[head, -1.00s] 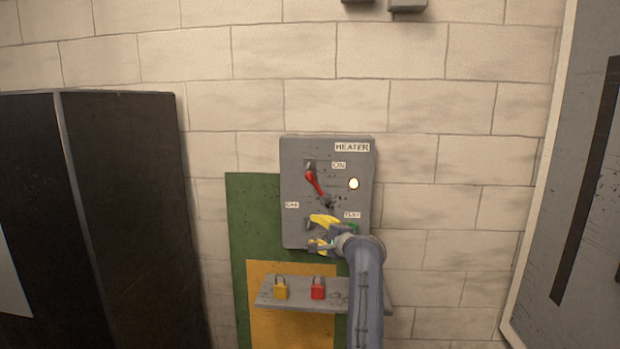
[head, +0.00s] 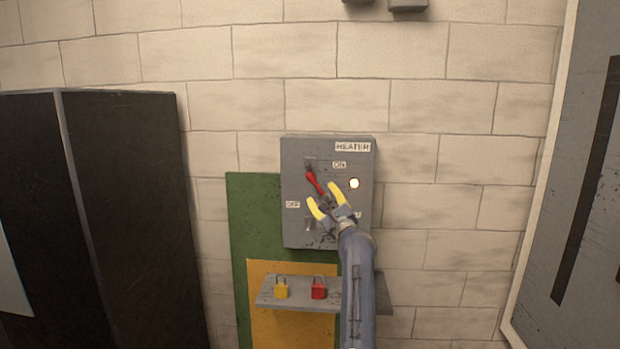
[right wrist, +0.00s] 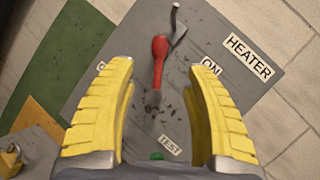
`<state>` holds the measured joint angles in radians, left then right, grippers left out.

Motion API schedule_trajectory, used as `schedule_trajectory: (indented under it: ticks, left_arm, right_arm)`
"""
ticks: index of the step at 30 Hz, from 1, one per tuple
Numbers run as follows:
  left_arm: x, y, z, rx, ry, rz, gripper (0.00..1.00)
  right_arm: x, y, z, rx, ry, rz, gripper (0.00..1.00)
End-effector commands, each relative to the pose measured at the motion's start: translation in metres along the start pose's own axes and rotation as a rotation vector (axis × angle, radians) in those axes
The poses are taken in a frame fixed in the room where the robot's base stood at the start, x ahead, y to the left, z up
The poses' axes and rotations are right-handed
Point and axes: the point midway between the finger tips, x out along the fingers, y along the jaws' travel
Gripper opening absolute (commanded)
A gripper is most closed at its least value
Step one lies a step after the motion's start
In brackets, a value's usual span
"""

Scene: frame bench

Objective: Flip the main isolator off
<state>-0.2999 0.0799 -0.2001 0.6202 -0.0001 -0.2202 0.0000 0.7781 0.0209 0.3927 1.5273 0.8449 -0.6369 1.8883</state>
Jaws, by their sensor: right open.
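The main isolator is a red lever (head: 315,183) on the grey HEATER box (head: 293,165) on the wall. The lever slants from its upper-left slot down to the right. The ON label (head: 339,164) is near its upper end and the OFF label (head: 292,205) is lower left. My right gripper (head: 326,196) is open and empty, with yellow fingers in front of the box around the lever's lower end. In the right wrist view the lever (right wrist: 160,62) appears beyond and between the two open fingers (right wrist: 160,80), apart from both. My left gripper is not in view.
A lit round lamp (head: 354,183) is on the box's right side. Below is a grey shelf (head: 268,296) with a yellow padlock (head: 281,289) and a red padlock (head: 319,289). A green TEST button (right wrist: 157,156) shows in the wrist view. A dark cabinet (head: 130,200) stands left.

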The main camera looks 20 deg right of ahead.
Motion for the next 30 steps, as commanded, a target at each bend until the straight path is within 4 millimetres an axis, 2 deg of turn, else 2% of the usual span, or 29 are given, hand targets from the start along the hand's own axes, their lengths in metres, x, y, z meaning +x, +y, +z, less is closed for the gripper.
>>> schedule_trajectory:
  ticks: [3,15,21,30]
  left_arm:
    - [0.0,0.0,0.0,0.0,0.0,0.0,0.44]
    - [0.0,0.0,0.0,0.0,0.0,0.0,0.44]
    - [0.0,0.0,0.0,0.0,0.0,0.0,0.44]
    - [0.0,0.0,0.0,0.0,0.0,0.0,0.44]
  right_arm:
    - [0.02,-0.001,0.0,-0.001,0.0,0.001,0.52]
    - [0.077,0.0,0.0,-0.002,0.001,0.003,0.52]
    - [0.099,0.0,0.0,-0.002,0.0,0.002,0.52]
    - [0.118,0.001,0.0,-0.003,-0.001,0.002,0.52]
